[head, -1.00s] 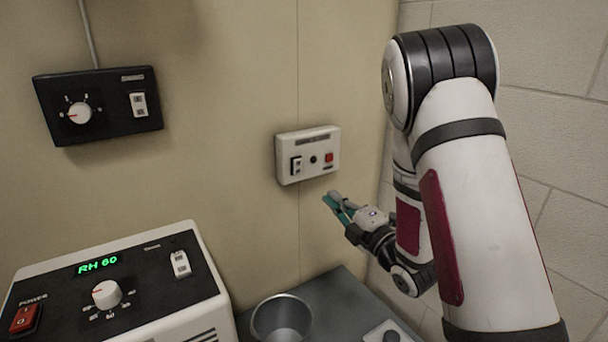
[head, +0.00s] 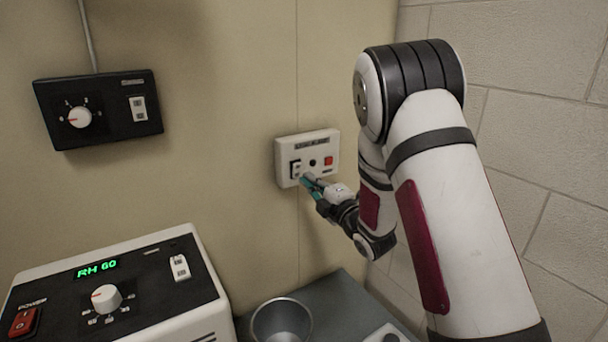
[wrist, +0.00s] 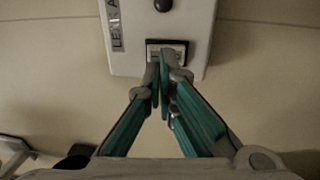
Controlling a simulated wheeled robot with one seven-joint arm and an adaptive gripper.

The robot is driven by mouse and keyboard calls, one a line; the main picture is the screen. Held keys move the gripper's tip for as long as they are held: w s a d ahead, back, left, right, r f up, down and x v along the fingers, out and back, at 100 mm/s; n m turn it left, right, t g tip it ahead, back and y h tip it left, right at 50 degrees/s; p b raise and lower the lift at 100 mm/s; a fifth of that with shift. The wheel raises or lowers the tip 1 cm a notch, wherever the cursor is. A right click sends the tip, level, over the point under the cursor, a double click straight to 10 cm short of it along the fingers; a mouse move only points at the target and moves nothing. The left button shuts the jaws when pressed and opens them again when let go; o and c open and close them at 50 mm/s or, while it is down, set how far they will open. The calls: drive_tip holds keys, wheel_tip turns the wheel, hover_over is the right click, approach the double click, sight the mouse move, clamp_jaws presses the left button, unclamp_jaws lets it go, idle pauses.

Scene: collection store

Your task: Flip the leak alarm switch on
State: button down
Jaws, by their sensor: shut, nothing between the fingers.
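The leak alarm is a small white box (head: 325,142) on the beige wall. It has a black-framed rocker switch (head: 295,168), a dark round part in the middle and a red square at the right. My gripper (head: 306,178) is shut and empty, its teal fingers together just below and right of the switch. In the wrist view the box (wrist: 192,18) shows part of its label, and the fingertips (wrist: 161,58) lie over the edge of the switch (wrist: 180,47). I cannot tell whether they touch it, nor which way the rocker is set.
A black control box (head: 100,130) with a dial and switch hangs at the upper left. A humidity unit (head: 150,290) reading RH 60 stands at the lower left. A metal cup (head: 281,322) is on the grey surface (head: 340,300) below. A block wall is at the right.

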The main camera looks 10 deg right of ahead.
sight(298, 168)
drive_tip(key=shift+x, duration=1.75)
